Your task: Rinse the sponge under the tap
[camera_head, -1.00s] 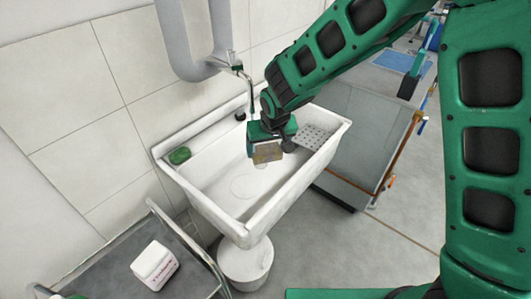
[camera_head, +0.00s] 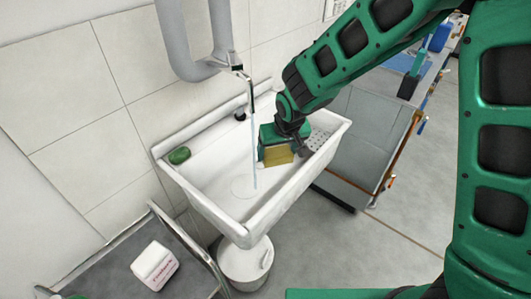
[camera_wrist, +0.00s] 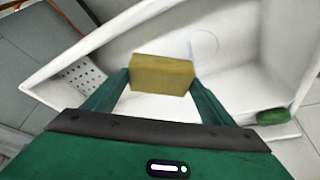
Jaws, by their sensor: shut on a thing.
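The sponge (camera_head: 278,155) is a yellow-brown block held at the end of my gripper (camera_head: 283,148) over the white sink (camera_head: 213,196). In the wrist view the sponge (camera_wrist: 161,75) sits between the two green fingers of my gripper (camera_wrist: 160,88), which are shut on it. The tap (camera_head: 247,84) hangs over the sink and a thin stream of water (camera_head: 254,145) runs straight down into the basin. In the head view the sponge is just to the right of the stream. In the wrist view the stream shows beyond the sponge; I cannot tell whether water touches it.
A green soap-like object (camera_head: 179,155) lies on the sink's left ledge. A perforated drainboard (camera_head: 319,141) is at the right. A grey cart (camera_head: 110,268) with a white container (camera_head: 155,264) stands at lower left. A white bucket (camera_head: 244,266) is below the sink.

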